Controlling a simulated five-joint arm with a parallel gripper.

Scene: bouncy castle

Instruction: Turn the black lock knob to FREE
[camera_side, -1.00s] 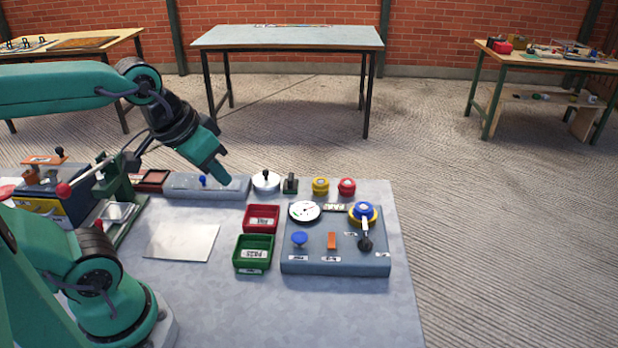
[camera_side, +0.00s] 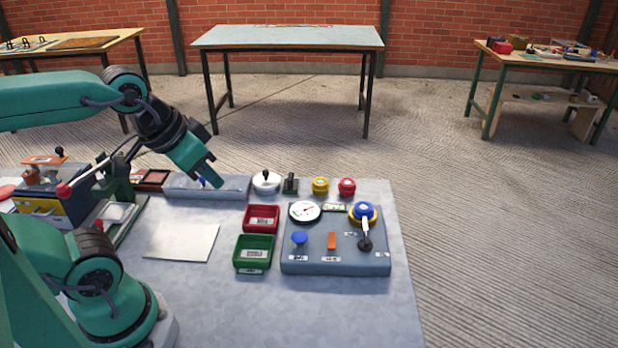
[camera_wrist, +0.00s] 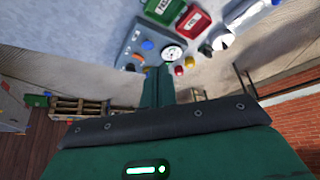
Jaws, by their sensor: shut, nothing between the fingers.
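A black knob (camera_side: 365,243) with a pale stem sits at the right front of the grey control box (camera_side: 310,266); I cannot tell if it is the lock knob, and the labels are too small to read. Another black knob (camera_side: 266,174) tops a white round dome, and a small black piece (camera_side: 290,184) stands to its right. My gripper (camera_side: 217,184) is shut and empty, over the long grey block at the table's back, left of the box and apart from it. In the wrist view my gripper (camera_wrist: 158,85) points toward the box (camera_wrist: 124,58).
On the box are a white gauge (camera_side: 304,211), a blue-and-yellow knob (camera_side: 363,210), a blue button (camera_side: 299,238) and an orange switch (camera_side: 332,241). Red (camera_side: 262,218) and green (camera_side: 253,252) bins stand to its left. Yellow (camera_side: 320,186) and red (camera_side: 346,187) buttons stand behind.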

